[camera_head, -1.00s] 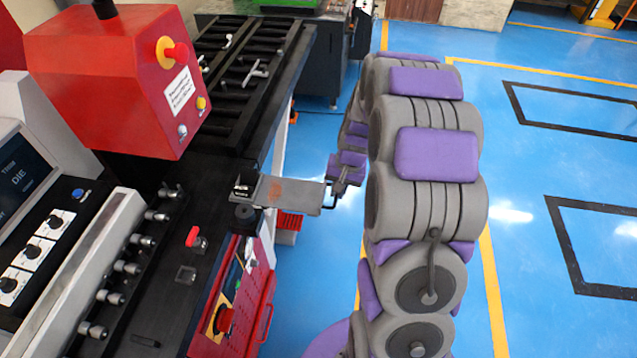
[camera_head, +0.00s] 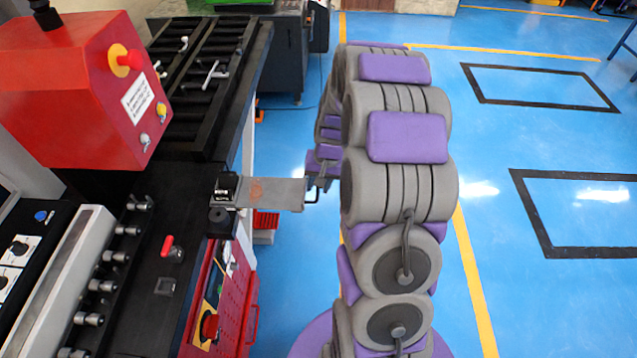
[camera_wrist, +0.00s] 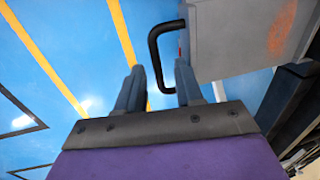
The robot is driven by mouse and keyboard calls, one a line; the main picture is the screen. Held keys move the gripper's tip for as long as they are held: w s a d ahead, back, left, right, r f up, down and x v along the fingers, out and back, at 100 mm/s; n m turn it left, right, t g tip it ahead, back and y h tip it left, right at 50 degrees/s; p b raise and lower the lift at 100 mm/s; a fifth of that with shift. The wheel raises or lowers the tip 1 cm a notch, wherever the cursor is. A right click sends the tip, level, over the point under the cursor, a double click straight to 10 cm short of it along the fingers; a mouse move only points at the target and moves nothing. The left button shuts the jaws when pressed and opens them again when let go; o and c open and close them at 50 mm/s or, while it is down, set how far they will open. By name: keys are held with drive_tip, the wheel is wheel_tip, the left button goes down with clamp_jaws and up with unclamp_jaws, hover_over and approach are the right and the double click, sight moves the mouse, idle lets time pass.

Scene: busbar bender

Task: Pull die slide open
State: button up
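The die slide (camera_head: 270,192) is a flat grey plate with an orange mark, sticking out from the side of the bender. It also fills the upper right of the wrist view (camera_wrist: 235,45). Its black bent-bar handle (camera_wrist: 154,55) is at its outer end. My gripper (camera_wrist: 159,70) has its two fingers apart, one on each side of the handle's long bar. A gap shows between the bar and the fingers. In the head view my gripper (camera_head: 321,180) is at the outer end of the slide, and its fingers are small there.
The red control box (camera_head: 80,85) with an emergency stop stands on the black machine bed at left. A red drawer front (camera_head: 235,310) is below the slide. Blue floor (camera_head: 500,120) with yellow and black lines is clear at right.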

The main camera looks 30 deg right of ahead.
wheel_tip(320, 180, up, 17)
drive_tip(key=s+d+p, duration=0.1)
drive_tip(key=d+p, duration=0.1)
drive_tip(key=shift+s+d, duration=0.3)
drive_tip(key=shift+d, duration=0.05)
idle(0.6)
drive_tip(key=s+a+r+n+g, duration=0.2)
drive_tip(key=s+a+r+n, duration=0.15)
drive_tip(key=s+a, duration=0.95)
drive_tip(key=s+a+f+n, duration=0.1)
drive_tip(key=s+a, duration=0.3)
drive_tip(key=s, duration=0.3)
drive_tip(key=s+a+f+n+g+h+b, duration=0.1)
drive_tip(key=s+a+n, duration=0.1)
drive_tip(key=s+a, duration=0.2)
drive_tip(key=s, duration=0.3)
drive_tip(key=shift+s+f+h, duration=0.2)
drive_tip(key=shift+f+h, duration=0.1)
